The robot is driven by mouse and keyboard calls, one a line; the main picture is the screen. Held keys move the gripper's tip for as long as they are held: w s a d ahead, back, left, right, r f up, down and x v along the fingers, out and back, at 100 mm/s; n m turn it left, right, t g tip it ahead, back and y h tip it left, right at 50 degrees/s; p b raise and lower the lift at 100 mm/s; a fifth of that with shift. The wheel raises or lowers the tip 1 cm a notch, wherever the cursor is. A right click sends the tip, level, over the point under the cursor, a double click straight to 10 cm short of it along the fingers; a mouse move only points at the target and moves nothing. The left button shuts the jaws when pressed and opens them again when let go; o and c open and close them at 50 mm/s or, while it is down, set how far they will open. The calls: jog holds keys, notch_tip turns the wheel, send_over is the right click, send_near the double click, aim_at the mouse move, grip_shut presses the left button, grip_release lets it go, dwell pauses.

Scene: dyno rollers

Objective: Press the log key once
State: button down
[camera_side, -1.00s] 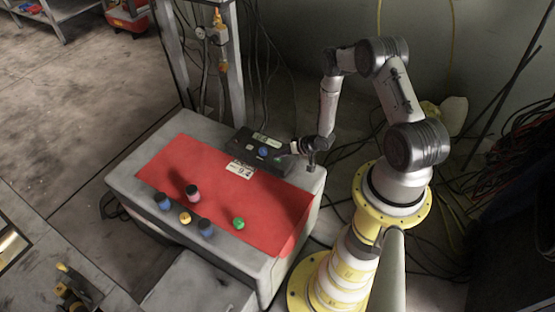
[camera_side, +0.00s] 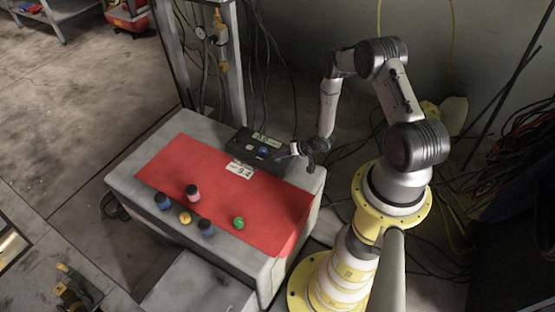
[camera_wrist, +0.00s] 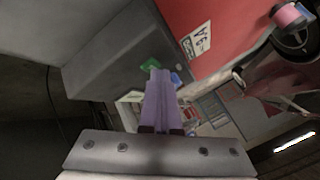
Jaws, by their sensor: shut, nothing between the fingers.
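A dark box (camera_side: 252,150) with a pale display (camera_side: 266,138) sits at the back edge of the red mat. A blue key (camera_side: 263,152) is on its top; the blue key also shows in the wrist view (camera_wrist: 176,79), partly hidden. A green key (camera_wrist: 149,64) shows in the wrist view beside the fingertips. No key lettering is legible, so I cannot tell which is the log key. My gripper (camera_wrist: 158,74) is shut and empty, its purple fingers pointing at the box top close to the green key. I cannot tell whether they touch it.
The red mat (camera_side: 160,170) covers the grey bench (camera_side: 125,184). A white label card (camera_side: 240,170) lies in front of the box. Several blue, pink, yellow and green rollers or knobs (camera_side: 238,223) stand on the near part. A post with cables (camera_side: 232,80) stands behind.

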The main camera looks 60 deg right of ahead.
aim_at(280, 161)
jog(key=shift+r, duration=0.7)
jog(key=shift+r, duration=2.55)
